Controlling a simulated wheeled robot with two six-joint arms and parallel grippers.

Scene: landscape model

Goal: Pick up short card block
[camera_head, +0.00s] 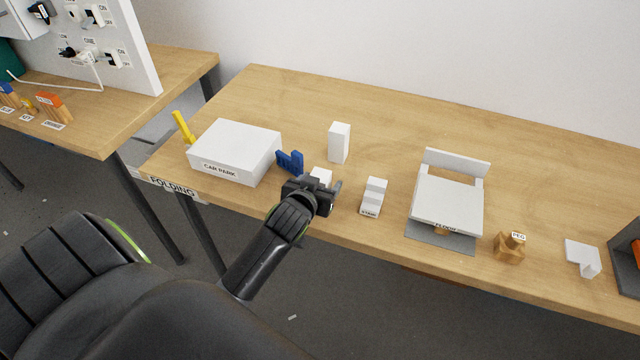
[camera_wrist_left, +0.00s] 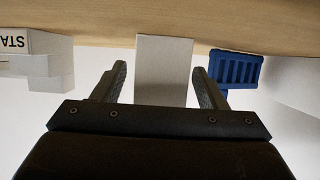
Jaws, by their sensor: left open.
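A short white card block (camera_head: 321,174) stands near the front of the table, partly hidden behind my left gripper (camera_head: 318,188) in the head view. In the left wrist view the white block (camera_wrist_left: 163,62) lies between the two fingers of the left gripper (camera_wrist_left: 158,72), with a gap on each side. The fingers are apart and hold nothing. A taller white block (camera_head: 339,143) stands upright behind the short one. My right gripper is not in view.
A blue slotted piece (camera_head: 290,162) and the white car park box (camera_head: 235,150) are left of the gripper. The white stair piece (camera_head: 373,197) is close on its right. Further right are a white folding chair-like model (camera_head: 447,205) and a wooden peg piece (camera_head: 509,246).

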